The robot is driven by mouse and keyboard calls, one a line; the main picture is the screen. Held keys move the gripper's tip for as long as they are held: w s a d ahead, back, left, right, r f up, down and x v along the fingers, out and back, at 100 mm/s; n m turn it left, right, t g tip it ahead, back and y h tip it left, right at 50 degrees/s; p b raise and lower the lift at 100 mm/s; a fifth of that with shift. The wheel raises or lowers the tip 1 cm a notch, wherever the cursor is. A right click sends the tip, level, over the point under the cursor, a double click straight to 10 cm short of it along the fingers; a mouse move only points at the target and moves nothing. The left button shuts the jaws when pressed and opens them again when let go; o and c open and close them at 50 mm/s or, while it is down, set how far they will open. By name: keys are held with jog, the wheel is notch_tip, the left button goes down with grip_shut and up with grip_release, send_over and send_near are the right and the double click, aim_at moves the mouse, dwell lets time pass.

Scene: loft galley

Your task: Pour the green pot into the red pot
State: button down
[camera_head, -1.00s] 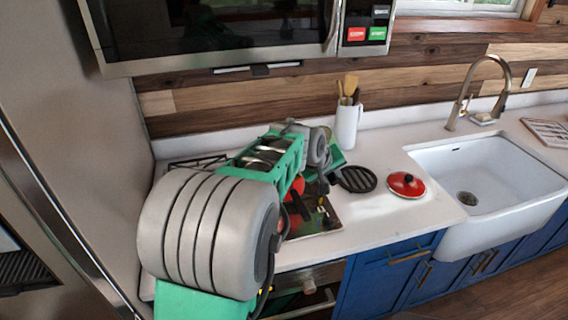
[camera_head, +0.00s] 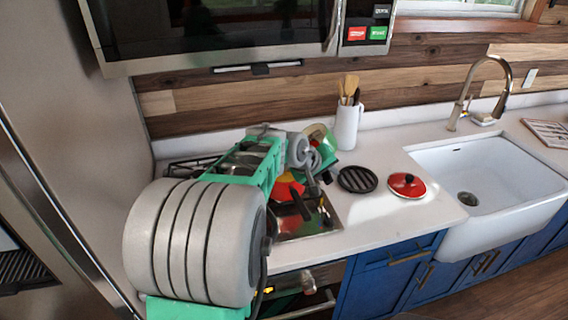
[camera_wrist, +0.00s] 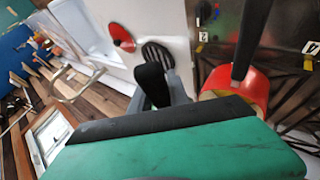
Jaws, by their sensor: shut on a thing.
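The green pot (camera_head: 322,141) is up off the counter behind my forearm, partly hidden by it. It looks tilted, with a pale inner or rim area showing. My gripper (camera_head: 316,172) is shut on it, though the arm hides part of the grasp. The red pot (camera_head: 283,190) stands on the cooktop, just left of and below the green pot. In the wrist view the red pot (camera_wrist: 258,90) is at the right with its dark handle rising. A large green surface with a black edge fills the lower wrist view; I cannot tell whether it is the pot.
A red lid (camera_head: 407,185) and a black round trivet (camera_head: 357,179) lie on the counter to the right. A white utensil jar (camera_head: 347,126) stands at the back wall. The white sink (camera_head: 490,180) is farther right. The microwave (camera_head: 215,30) hangs above the cooktop.

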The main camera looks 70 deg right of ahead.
jog(key=shift+w+a+r+g+h+b, duration=0.1)
jog(key=shift+w+r+g+h+b, duration=0.2)
jog(key=shift+w+r+g+h, duration=0.25)
dwell(0.4)
jog(key=shift+w+a+f+n+g+h+b, duration=0.25)
jog(key=shift+f+g+h+b, duration=0.35)
jog(key=shift+b, duration=0.6)
jog(key=shift+w+a+f+n+g+h+b, duration=0.15)
jog(key=shift+f+n+g+b, duration=0.2)
jog(key=shift+g+b, duration=0.65)
dwell(0.3)
jog(key=shift+w+a+r+n+g+h+b, duration=0.1)
jog(key=shift+w+r+n+g+h+b, duration=0.4)
jog(key=shift+b, duration=0.75)
jog(key=shift+w+a+r+g+h+b, duration=0.1)
jog(key=shift+w+a+g+h+b, duration=0.15)
jog(key=shift+w+h+b, duration=0.15)
jog(key=shift+w+a+g+h+b, duration=0.1)
jog(key=shift+w+a+h+b, duration=0.15)
jog(key=shift+w, duration=0.25)
dwell(0.6)
jog(key=shift+w+a+r+n+g+h+b, duration=0.25)
jog(key=shift+w+n+g+h+b, duration=0.4)
jog(key=shift+b, duration=0.4)
dwell(0.7)
